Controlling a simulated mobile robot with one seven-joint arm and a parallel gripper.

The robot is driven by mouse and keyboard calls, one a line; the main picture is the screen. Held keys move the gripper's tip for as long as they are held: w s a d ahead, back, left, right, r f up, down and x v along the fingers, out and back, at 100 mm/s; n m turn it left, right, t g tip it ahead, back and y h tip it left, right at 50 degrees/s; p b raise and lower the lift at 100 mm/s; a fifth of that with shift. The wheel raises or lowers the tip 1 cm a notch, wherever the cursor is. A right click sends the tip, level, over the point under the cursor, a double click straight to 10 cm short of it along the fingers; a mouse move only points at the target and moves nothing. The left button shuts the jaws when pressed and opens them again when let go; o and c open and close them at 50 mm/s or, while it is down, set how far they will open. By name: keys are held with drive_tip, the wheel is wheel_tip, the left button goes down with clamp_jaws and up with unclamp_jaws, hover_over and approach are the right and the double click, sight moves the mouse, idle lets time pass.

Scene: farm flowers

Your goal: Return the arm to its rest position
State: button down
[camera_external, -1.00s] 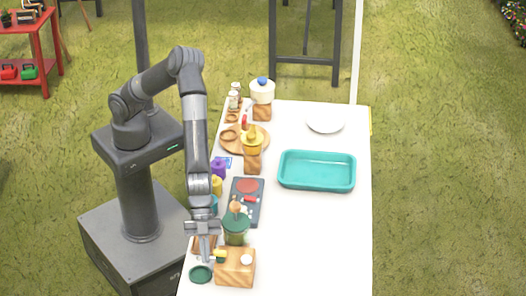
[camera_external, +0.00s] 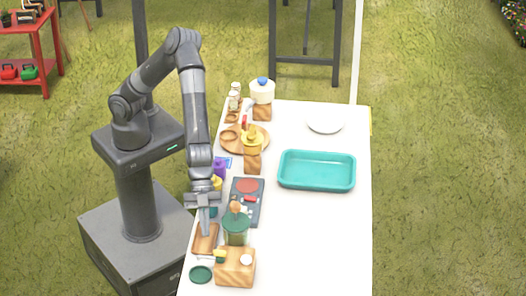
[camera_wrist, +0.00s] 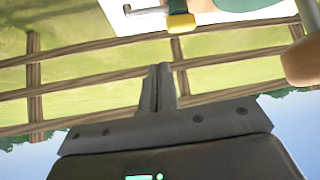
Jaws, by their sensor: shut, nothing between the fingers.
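My gripper (camera_external: 205,222) is shut and empty. In the external view its fingers point down above the near left part of the white table (camera_external: 325,245), over a small wooden board (camera_external: 205,238). In the wrist view the closed fingers (camera_wrist: 158,88) show in the middle, with a wooden fence and grass beyond. My arm reaches up from its base, bends at the elbow and hangs down along the table's left edge.
A green jar (camera_external: 236,230) stands close to the right of my gripper. A wooden block (camera_external: 236,268) and dark green disc (camera_external: 201,274) lie nearer. A teal tray (camera_external: 317,184) and white plate (camera_external: 325,122) are right. The table's near right is clear.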

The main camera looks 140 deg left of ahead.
idle(0.4)
drive_tip(key=s+a+r+n+y, duration=0.1)
drive_tip(key=s+a+r+y, duration=0.2)
drive_tip(key=s, duration=0.6)
drive_tip(key=s+a+r+n+g+y, duration=0.1)
drive_tip(key=s+a+r, duration=0.2)
drive_tip(key=s+r, duration=0.4)
drive_tip(key=s+a+r+n+y, duration=0.1)
drive_tip(key=s+a+r+y, duration=0.15)
drive_tip(key=s, duration=0.75)
drive_tip(key=s+a+r+n+h, duration=0.1)
drive_tip(key=s+a, duration=0.1)
drive_tip(key=s, duration=0.8)
drive_tip(key=s+a+n+h, duration=0.1)
drive_tip(key=s+a+n, duration=0.1)
drive_tip(key=s, duration=0.8)
drive_tip(key=shift+a+r+n+g, duration=0.3)
drive_tip(key=shift+r, duration=0.1)
